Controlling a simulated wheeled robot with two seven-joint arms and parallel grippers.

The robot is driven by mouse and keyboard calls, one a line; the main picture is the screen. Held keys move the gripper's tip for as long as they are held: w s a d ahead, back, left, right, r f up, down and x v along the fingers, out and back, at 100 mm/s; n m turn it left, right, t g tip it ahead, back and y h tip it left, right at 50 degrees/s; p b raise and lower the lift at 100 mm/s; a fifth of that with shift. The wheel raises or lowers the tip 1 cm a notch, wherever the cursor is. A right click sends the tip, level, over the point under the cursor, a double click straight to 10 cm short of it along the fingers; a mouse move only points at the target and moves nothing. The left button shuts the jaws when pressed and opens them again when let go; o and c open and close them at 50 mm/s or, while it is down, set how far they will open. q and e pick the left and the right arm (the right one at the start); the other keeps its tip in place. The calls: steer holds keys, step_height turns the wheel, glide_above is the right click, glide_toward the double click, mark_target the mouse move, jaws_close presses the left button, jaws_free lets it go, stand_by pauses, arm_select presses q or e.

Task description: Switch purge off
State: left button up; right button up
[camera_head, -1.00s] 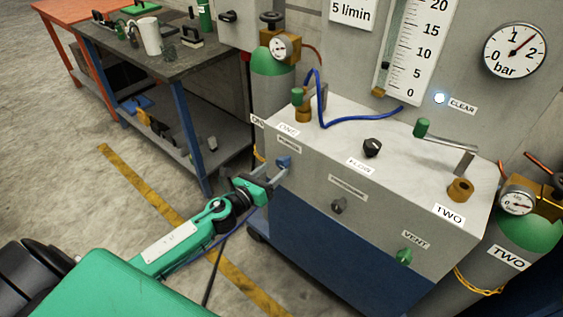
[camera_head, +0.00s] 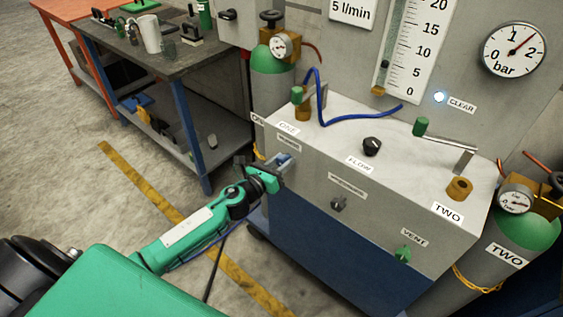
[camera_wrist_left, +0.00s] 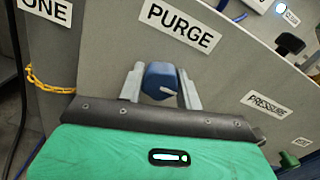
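The blue purge knob (camera_wrist_left: 160,79) is on the grey front panel under the PURGE label (camera_wrist_left: 180,25), with a small pale mark on its lower part. My left gripper (camera_wrist_left: 161,70) faces the panel with one pale finger on each side of the knob. The fingers look open around it, with narrow gaps; whether either touches is hard to tell. In the head view my left gripper (camera_head: 280,166) is at the panel's upper left and mostly hides the knob. The right gripper is not in view.
The panel also carries the pressure knob (camera_head: 338,204) and green vent knob (camera_head: 403,254). On top are a black flow knob (camera_head: 371,146) and a blue hose (camera_head: 350,118). A lit lamp (camera_head: 440,97) sits beside CLEAR. A workbench (camera_head: 165,55) stands at left; the floor is open.

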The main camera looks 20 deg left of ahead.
arm_select(q)
steer(key=shift+n, duration=0.3)
steer(key=n+p, duration=0.1)
steer(key=n, duration=0.3)
steer(key=shift+r+n, duration=0.1)
steer(key=shift+n, duration=1)
steer(key=n+p, duration=0.2)
steer(key=n, duration=0.5)
steer(key=shift+p, duration=0.35)
steer(key=shift+n+p, duration=0.7)
steer(key=shift+n, duration=1.3)
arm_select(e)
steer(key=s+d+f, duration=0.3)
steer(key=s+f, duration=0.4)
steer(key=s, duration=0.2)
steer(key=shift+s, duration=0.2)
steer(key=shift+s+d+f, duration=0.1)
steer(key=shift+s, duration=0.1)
